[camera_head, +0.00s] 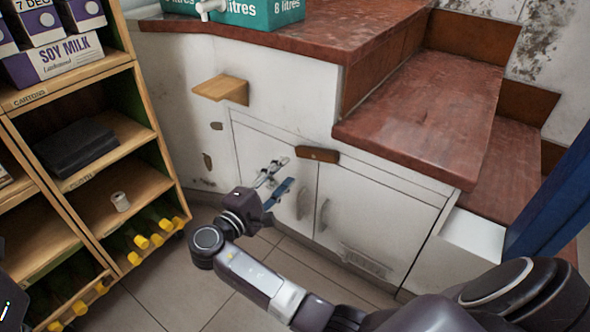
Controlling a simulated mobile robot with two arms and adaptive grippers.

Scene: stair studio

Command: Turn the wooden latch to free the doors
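The brown wooden latch (318,155) lies roughly level across the top of the gap between the two white cupboard doors. It overlaps both the left door (300,215) and the right door (375,225), and both look closed. My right gripper (287,172) is in front of the left door, to the left of the latch and a little lower. Its two fingers, one grey and one blue, are apart with nothing between them. It looks clear of the latch. My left gripper is not in view.
A small wooden shelf block (222,88) juts from the white wall above left. A wooden rack (110,200) with cartons and yellow-capped bottles stands at left. Red-brown stair treads (425,110) overhang at right. Tiled floor (175,295) is open in front.

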